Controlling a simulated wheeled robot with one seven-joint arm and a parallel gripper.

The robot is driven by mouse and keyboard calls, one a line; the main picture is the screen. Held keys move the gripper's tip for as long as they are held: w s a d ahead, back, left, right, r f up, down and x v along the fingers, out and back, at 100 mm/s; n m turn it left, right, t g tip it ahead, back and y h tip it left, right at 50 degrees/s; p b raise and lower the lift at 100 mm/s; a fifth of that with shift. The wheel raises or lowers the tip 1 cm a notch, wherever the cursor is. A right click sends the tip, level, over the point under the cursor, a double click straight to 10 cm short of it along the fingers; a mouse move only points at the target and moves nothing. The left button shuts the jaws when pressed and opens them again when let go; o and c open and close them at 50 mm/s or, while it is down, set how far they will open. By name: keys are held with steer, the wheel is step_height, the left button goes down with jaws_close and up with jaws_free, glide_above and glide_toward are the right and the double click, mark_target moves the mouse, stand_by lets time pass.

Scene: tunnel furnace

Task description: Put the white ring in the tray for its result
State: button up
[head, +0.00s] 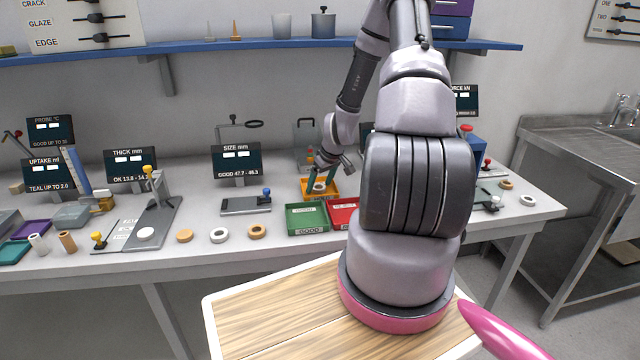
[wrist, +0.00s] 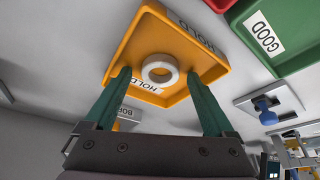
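A white ring (wrist: 160,69) lies in the orange tray (wrist: 146,35) marked HOLD in the wrist view. In the head view the white ring (head: 319,186) shows small inside the orange tray (head: 335,184). My gripper (wrist: 159,74) is open, its two green fingers spread on either side of the ring with visible gaps. In the head view my gripper (head: 320,189) is low over the orange tray. The green tray (head: 307,219) marked GOOD and a red tray (head: 343,213) stand in front of it; my arm hides part of the red tray.
The size gauge (head: 246,205) with its blue knob and SIZE display (head: 236,160) stand left of the trays. Another white ring (head: 219,235) and tan rings (head: 257,231) lie along the bench's front edge. A blue shelf (head: 250,44) runs above the bench.

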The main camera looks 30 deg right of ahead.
steer(key=s+a+r+m, duration=0.1)
steer(key=s+a+r, duration=0.2)
steer(key=r, duration=0.7)
steer(key=s+a+r+m+t+h, duration=0.15)
steer(key=s+r, duration=0.25)
steer(key=r, duration=0.6)
steer(key=s+a+r+g+y, duration=0.1)
steer(key=s+a+r, duration=0.2)
steer(key=r, duration=0.7)
steer(key=s+a+r+m+t, duration=0.1)
steer(key=s+a+r+m, duration=0.1)
steer(key=s+a+r, duration=0.2)
steer(key=s+a+r+m+t+y, duration=0.1)
steer(key=s+a+r, duration=0.3)
steer(key=s+r, duration=0.5)
steer(key=s+m, duration=0.1)
steer(key=s, duration=0.2)
steer(key=shift+s, duration=0.25)
steer(key=shift+m+t+y, duration=0.25)
